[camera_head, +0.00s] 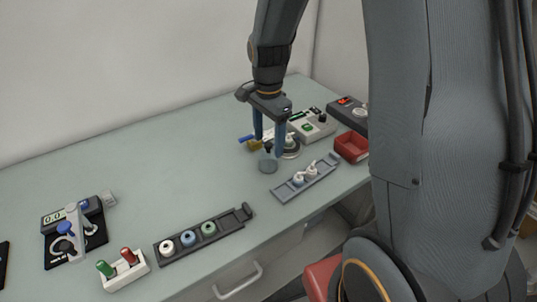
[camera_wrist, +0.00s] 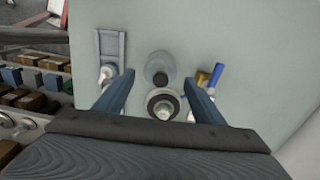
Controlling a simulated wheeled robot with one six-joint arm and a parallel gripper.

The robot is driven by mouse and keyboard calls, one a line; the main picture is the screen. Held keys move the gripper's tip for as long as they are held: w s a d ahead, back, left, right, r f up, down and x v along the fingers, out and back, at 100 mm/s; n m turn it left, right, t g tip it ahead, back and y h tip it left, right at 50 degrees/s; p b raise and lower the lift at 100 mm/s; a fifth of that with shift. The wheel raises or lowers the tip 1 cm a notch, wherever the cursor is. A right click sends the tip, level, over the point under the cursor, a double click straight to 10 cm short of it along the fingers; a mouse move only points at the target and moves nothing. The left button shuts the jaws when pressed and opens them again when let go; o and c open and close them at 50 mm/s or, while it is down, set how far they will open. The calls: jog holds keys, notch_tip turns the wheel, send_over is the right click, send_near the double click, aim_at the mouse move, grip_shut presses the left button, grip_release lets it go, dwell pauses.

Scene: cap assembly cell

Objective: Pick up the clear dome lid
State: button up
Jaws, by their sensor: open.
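The clear dome lid (camera_head: 268,164) stands on the table as a small, see-through grey dome with a dark knob on top. In the wrist view the lid (camera_wrist: 158,62) shows as a pale round shape, its dark knob nearer the picture's middle. My gripper (camera_head: 268,147) points down over the lid. It is open and empty, and in the wrist view its two blue fingers (camera_wrist: 160,77) lie left and right of the knob with gaps. I cannot tell exactly how high the fingertips are.
A round dark-rimmed fixture (camera_wrist: 163,103) stands close beside the lid. A blue-handled tool with a yellow part (camera_wrist: 208,77) lies near one finger. A grey rail with white parts (camera_head: 306,177), a red bin (camera_head: 352,146) and a control box (camera_head: 312,124) are nearby. The table's left middle is clear.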

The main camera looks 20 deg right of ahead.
aim_at(268, 144)
jog(key=shift+f+p, duration=0.4)
jog(key=shift+f, duration=1.2)
jog(key=shift+c, duration=0.2)
jog(key=c, duration=1)
jog(key=shift+o, duration=0.2)
jog(key=shift+w+r, duration=0.1)
notch_tip(268, 144, up, 9)
jog(key=shift+r+b, duration=0.1)
jog(key=shift+b, duration=1)
jog(key=shift+w+d+f+n+p, duration=0.2)
jog(key=shift+w+d+n+p, duration=0.6)
jog(key=shift+d, duration=0.65)
jog(key=shift+w+d+f+n+p, duration=0.2)
jog(key=shift+w+d+n+p, duration=0.3)
jog(key=shift+w+d, duration=0.75)
jog(key=shift+w+d+f+n+p, duration=0.2)
jog(key=shift+w+d+n+p, duration=0.45)
jog(key=shift+d, duration=1)
